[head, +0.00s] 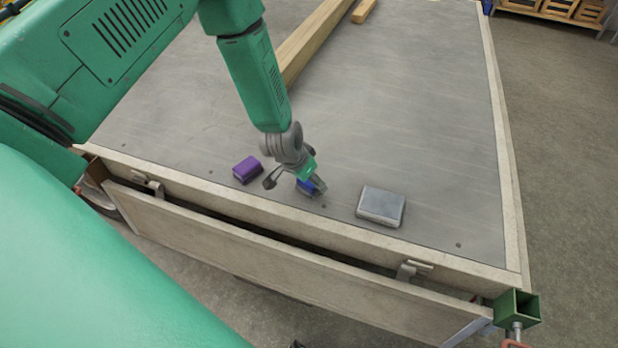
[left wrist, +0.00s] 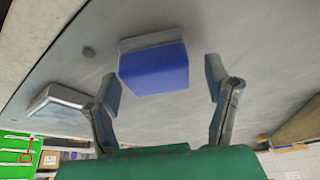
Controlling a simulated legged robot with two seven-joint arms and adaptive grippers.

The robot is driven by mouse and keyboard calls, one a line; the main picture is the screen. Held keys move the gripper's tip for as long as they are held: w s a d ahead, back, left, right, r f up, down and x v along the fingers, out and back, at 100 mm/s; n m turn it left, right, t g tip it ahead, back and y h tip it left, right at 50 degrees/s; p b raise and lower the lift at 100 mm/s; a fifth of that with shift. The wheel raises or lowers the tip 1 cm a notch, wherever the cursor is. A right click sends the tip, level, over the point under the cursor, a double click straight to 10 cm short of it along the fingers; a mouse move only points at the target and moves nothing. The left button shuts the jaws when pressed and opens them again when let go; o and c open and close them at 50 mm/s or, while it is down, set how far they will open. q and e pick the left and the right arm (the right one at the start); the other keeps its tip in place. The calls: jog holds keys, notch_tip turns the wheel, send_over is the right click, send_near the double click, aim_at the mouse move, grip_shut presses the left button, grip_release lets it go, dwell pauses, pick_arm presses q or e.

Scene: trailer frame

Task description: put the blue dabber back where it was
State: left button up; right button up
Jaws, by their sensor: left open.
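The blue dabber (head: 304,187) is on the grey trailer deck near its front edge, partly hidden by my left gripper (head: 298,181) in the head view. In the left wrist view the dabber (left wrist: 153,68) shows its blue body with a grey pad side against the deck. My left gripper (left wrist: 163,84) is open, with one finger on each side of the dabber. Gaps show between the fingers and the dabber, which lies a little beyond the fingertips. My right gripper is not in view.
A purple block (head: 247,170) lies to the left of the dabber and a silver-grey box (head: 381,204) to the right. The box also shows in the left wrist view (left wrist: 58,105). Wooden beams (head: 318,38) lie farther back. A wooden rim (head: 330,236) borders the deck, whose right side is clear.

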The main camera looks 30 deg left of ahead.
pick_arm(q)
jog(key=shift+r, duration=0.15)
jog(key=shift+r, duration=0.25)
jog(key=d+p+v, duration=0.1)
jog(key=v, duration=1)
jog(key=s+d+f+g, duration=0.1)
jog(key=s+f, duration=0.2)
jog(key=s, duration=0.5)
jog(key=s+d+f+g, duration=0.1)
jog(key=s+f, duration=0.3)
jog(key=s, duration=0.5)
jog(key=s+d+f+n+g, duration=0.1)
jog(key=s+f+g, duration=0.1)
jog(key=s, duration=0.7)
jog(key=shift+d+f+y, duration=0.25)
jog(key=shift+f+y, duration=0.15)
jog(key=shift+f, duration=0.5)
